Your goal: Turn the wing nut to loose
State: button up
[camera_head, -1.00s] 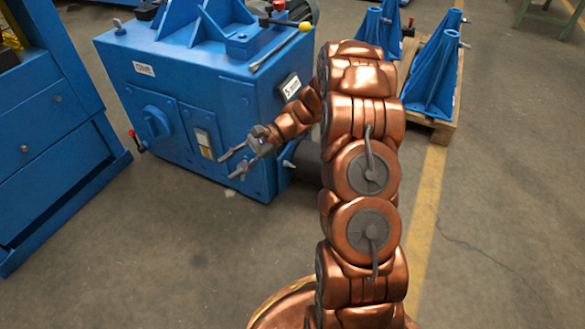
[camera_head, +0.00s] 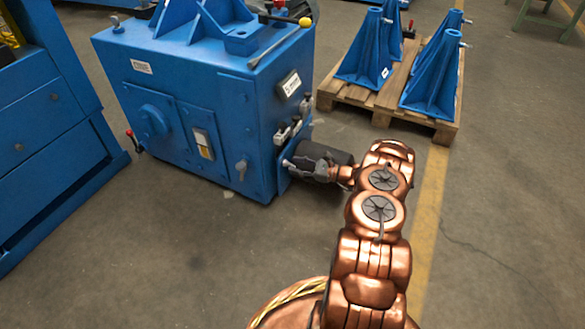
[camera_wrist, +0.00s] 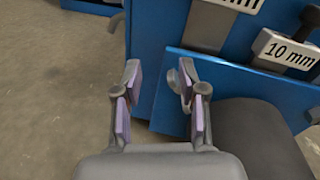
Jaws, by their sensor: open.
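A small pale metal piece, which looks like the wing nut (camera_head: 288,163), sits low on the right side of the blue machine (camera_head: 190,105). My gripper (camera_head: 302,168) is right beside it, in front of the dark motor. In the wrist view my gripper (camera_wrist: 159,78) is open, its two fingers apart. A grey curled piece, possibly part of the wing nut (camera_wrist: 173,80), shows at the right fingertip, against the blue plate. The finger hides part of it, and I cannot tell whether they touch.
The dark cylindrical motor (camera_wrist: 255,130) is close to the right of my fingers. A grey block marked "10 mm" (camera_wrist: 285,52) hangs above it on the blue side. A pallet (camera_head: 425,118) with blue stands is at the back right. Floor in front is clear.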

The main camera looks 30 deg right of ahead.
jog(key=s+d+f+m+t+h, duration=0.2)
jog(key=d+f, duration=0.3)
jog(key=b+x, duration=0.3)
jog(key=x, duration=0.5)
jog(key=shift+c, duration=0.3)
grip_shut()
